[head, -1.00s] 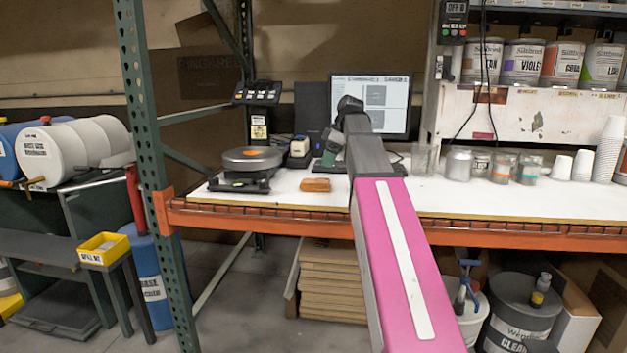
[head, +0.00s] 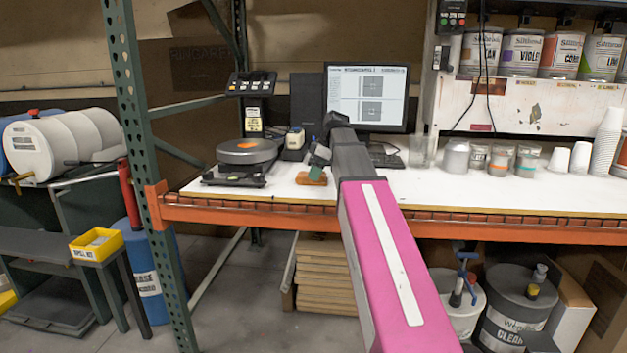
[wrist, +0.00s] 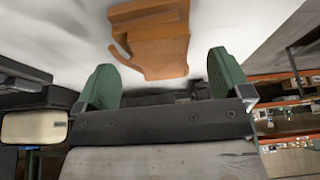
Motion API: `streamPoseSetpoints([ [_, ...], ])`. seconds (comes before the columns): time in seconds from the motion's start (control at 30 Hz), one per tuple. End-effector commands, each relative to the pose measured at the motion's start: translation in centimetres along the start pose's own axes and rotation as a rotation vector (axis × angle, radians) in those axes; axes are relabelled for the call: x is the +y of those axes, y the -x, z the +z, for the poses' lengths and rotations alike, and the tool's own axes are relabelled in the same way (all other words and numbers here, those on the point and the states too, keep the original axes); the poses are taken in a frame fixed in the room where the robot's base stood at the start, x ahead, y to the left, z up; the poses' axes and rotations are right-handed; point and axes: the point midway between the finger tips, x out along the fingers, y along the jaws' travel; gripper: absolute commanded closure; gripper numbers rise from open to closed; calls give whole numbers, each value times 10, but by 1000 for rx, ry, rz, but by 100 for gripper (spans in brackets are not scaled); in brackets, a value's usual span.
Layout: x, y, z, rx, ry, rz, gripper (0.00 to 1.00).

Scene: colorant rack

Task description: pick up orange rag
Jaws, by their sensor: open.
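The orange rag (head: 312,181) lies on the white bench top near its front edge, right of the round scale. In the wrist view the folded rag (wrist: 155,45) lies just beyond my fingertips, roughly centred between them. My gripper (wrist: 162,80) is open, with two green finger pads spread apart and nothing between them. In the head view my gripper (head: 316,165) is small and hangs just above the rag, covering part of it. I cannot tell whether a finger touches the rag.
A round scale (head: 246,151) stands left of the rag. A monitor (head: 367,97) and a keyboard (head: 388,158) are behind my arm. An orange beam (head: 255,215) runs along the bench front.

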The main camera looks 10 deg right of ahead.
Motion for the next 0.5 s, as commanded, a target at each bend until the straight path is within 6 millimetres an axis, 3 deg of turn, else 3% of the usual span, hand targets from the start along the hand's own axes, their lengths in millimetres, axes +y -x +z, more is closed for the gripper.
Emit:
streamPoseSetpoints([
  [0.17,0,-23,0,-1,1,-1,4],
  [0.5,0,-25,0,0,0,1,4],
])
